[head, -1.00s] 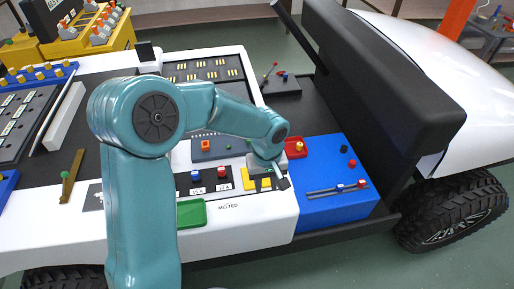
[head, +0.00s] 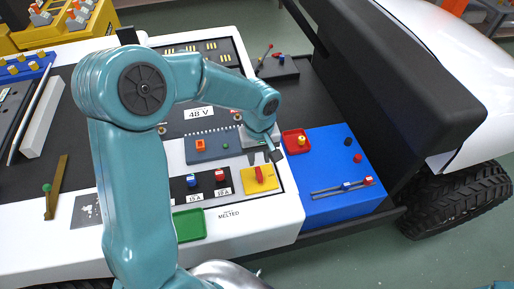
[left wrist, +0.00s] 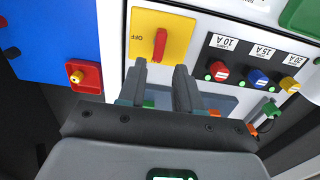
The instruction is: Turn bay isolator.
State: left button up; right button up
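The bay isolator is a yellow plate (head: 248,184) with a red handle (head: 259,174) on the white panel. In the left wrist view the plate (left wrist: 178,24) bears the word OFF at its left, and the red handle (left wrist: 159,45) stands along the picture's vertical. My left gripper (head: 273,157) is just behind the plate in the head view. In the left wrist view its two fingers (left wrist: 159,74) are apart with nothing between them, their tips just short of the handle and not around it. My right gripper is not in view.
Beside the isolator are breaker switches (head: 206,184) in red and blue. A green tray (head: 189,225) lies in front. A blue panel (head: 325,205) with a red tray (head: 296,141) and a slider is at the right. A black seat back (head: 390,85) rises behind it.

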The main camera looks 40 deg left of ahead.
aim_at(259, 173)
pick_arm(q)
jog(key=shift+d, duration=0.1)
jog(key=shift+f+b, duration=0.35)
jog(key=shift+f, duration=0.1)
notch_tip(259, 173, down, 7)
jog(key=b, duration=0.5)
jog(key=shift+r, duration=0.2)
jog(key=shift+f+b, duration=0.25)
jog(key=shift+b, duration=0.25)
jog(key=shift+r, duration=0.1)
grip_shut()
jog(key=m, duration=1.1)
jog(key=shift+m, duration=0.3)
jog(key=m, duration=0.5)
jog(key=shift+r+m, duration=0.1)
jog(key=shift+m, duration=0.3)
jog(key=shift+o, duration=1.2)
grip_release()
